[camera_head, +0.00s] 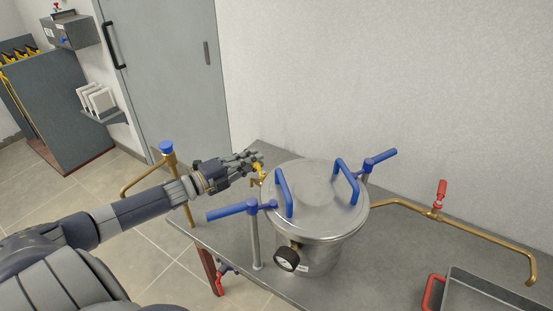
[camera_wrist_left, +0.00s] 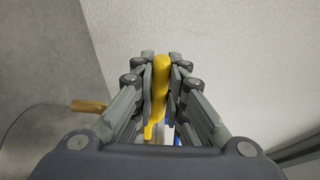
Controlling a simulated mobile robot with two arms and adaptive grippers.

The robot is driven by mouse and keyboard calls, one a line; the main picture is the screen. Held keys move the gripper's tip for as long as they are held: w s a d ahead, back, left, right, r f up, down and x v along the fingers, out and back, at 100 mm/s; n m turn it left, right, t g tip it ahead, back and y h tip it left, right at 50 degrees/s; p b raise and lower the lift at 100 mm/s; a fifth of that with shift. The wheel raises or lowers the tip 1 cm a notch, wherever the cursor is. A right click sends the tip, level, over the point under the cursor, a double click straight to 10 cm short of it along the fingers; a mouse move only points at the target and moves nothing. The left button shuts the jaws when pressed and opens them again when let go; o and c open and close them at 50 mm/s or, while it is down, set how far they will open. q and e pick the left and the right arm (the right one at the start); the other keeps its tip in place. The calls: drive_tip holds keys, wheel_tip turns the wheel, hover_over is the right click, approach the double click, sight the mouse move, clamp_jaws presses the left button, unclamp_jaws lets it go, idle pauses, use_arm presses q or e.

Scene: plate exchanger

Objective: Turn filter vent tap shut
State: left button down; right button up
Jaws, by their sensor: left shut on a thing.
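The filter vessel (camera_head: 318,225) is a round steel pot with a lid, standing on the grey bench. The vent tap's yellow handle (camera_head: 257,170) is at the vessel's left rear side, largely hidden by my fingers. My left gripper (camera_head: 254,162) reaches in from the left and is shut on this yellow handle. In the left wrist view the yellow handle (camera_wrist_left: 160,85) lies lengthwise between the two fingers (camera_wrist_left: 161,75). A brass pipe end (camera_wrist_left: 88,106) shows left of the fingers there. The tap's body is mostly hidden. My right gripper is not in view.
Blue lid handles (camera_head: 284,193) and blue clamp levers (camera_head: 231,211) stick out around the vessel. A pressure gauge (camera_head: 286,260) is on its front. A blue-topped brass pipe (camera_head: 167,150) stands left, a red-handled valve (camera_head: 441,192) right. A tray (camera_head: 480,290) lies at front right.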

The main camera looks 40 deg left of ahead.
use_arm(q)
drive_tip(key=shift+f, duration=0.15)
drive_tip(key=c, duration=1.6)
unclamp_jaws()
drive_tip(key=shift+w, duration=0.15)
